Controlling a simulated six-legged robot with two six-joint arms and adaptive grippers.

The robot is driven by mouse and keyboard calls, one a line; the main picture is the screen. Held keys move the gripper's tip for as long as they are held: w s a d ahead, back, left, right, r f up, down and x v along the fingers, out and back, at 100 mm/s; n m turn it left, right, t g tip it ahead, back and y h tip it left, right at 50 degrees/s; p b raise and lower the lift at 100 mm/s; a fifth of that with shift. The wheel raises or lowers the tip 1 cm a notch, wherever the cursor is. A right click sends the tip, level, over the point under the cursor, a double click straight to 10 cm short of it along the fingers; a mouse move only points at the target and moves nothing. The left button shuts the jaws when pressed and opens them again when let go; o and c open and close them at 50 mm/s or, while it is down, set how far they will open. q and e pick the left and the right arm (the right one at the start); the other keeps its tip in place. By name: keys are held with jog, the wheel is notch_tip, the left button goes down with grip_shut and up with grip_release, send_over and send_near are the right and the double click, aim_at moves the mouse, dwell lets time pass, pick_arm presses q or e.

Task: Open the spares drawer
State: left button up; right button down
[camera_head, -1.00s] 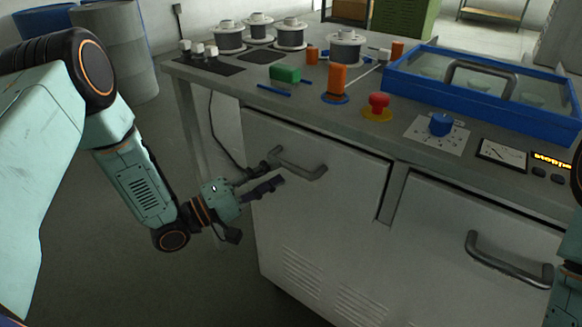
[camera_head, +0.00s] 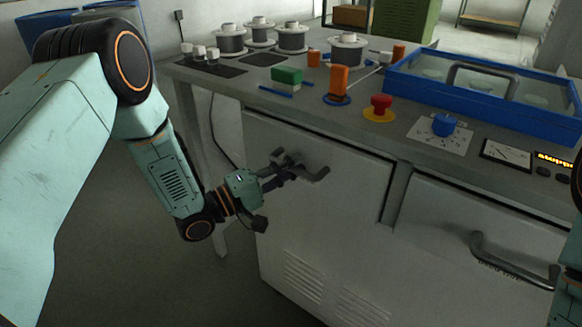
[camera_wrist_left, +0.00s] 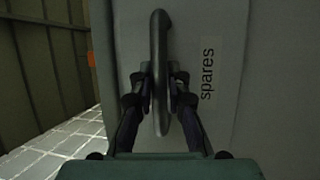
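The spares drawer (camera_head: 335,215) is the left front of the grey cabinet, and its front looks flush. Its dark bar handle (camera_head: 318,174) also shows upright in the left wrist view (camera_wrist_left: 160,35), beside the word "spares" on the drawer front (camera_wrist_left: 225,100). My left gripper (camera_head: 287,167) is at the left part of the handle. In the left wrist view its fingers (camera_wrist_left: 161,85) lie on both sides of the bar, drawn in close and seemingly shut on it. My right gripper is out of view; only part of my right arm shows at the right edge.
A second front with a handle (camera_head: 510,266) is to the right. The worktop above holds spools (camera_head: 292,36), a red button (camera_head: 380,105), a blue knob (camera_head: 443,124) and a blue-framed lid (camera_head: 480,108). Floor left of the cabinet is free.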

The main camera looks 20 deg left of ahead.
pick_arm(q)
grip_shut()
